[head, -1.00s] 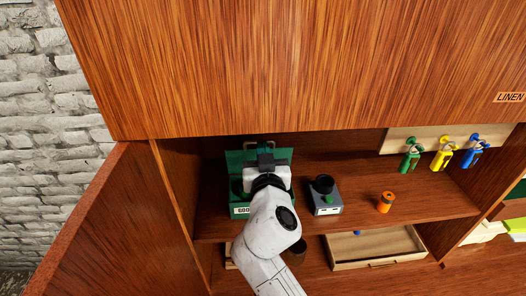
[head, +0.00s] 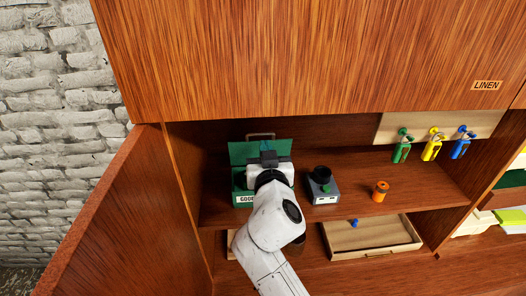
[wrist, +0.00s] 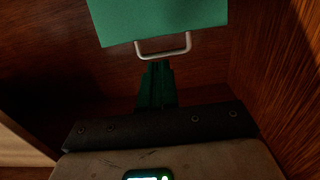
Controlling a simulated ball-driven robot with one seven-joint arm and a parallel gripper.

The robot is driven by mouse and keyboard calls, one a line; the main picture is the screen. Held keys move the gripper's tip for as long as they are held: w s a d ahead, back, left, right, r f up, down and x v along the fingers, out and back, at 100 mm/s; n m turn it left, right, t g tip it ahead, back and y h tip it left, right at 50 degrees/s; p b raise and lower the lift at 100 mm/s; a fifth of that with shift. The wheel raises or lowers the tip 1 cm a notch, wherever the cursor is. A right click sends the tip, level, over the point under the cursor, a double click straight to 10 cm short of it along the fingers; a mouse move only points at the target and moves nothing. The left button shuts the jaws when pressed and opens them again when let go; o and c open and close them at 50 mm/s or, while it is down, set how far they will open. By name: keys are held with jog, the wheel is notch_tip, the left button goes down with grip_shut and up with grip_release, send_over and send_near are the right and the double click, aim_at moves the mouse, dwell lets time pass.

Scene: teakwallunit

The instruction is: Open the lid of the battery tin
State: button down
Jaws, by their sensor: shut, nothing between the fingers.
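The battery tin (head: 239,184) is a green box on the left of the cabinet shelf, with a white label on its front, partly legible as "GOO…". Its green lid (head: 241,152) stands raised at the back, with a metal handle on its far edge. The lid and handle also show at the top of the wrist view (wrist: 165,22). My gripper (wrist: 157,66) is shut and empty, its fingertips just below the handle in that picture. In the head view my gripper (head: 267,152) is in front of the lid and hides the tin's right part. I cannot tell whether it touches the lid.
Right of the tin stand a grey device with a black round top (head: 322,187) and an orange cylinder (head: 380,191). Green, yellow and blue tools (head: 432,146) hang behind. An open cabinet door (head: 120,215) is on the left.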

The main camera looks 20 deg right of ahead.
jog(key=b+v, duration=0.2)
jog(key=v, duration=0.8)
jog(key=s+d+f+g, duration=0.4)
jog(key=s+d+f, duration=0.1)
jog(key=f, duration=0.4)
jog(key=s+d+f+g, duration=0.4)
jog(key=s+f, duration=0.2)
jog(key=f, duration=0.3)
jog(key=s+f+n+g+y, duration=0.1)
jog(key=s+f+g, duration=0.3)
jog(key=s, duration=0.5)
jog(key=s+f+n+g+y, duration=0.2)
jog(key=s+f+g+y, duration=0.1)
jog(key=s+f, duration=0.4)
jog(key=s+y, duration=0.1)
jog(key=s, duration=0.2)
jog(key=shift+s+g, duration=0.2)
jog(key=shift+g, duration=0.2)
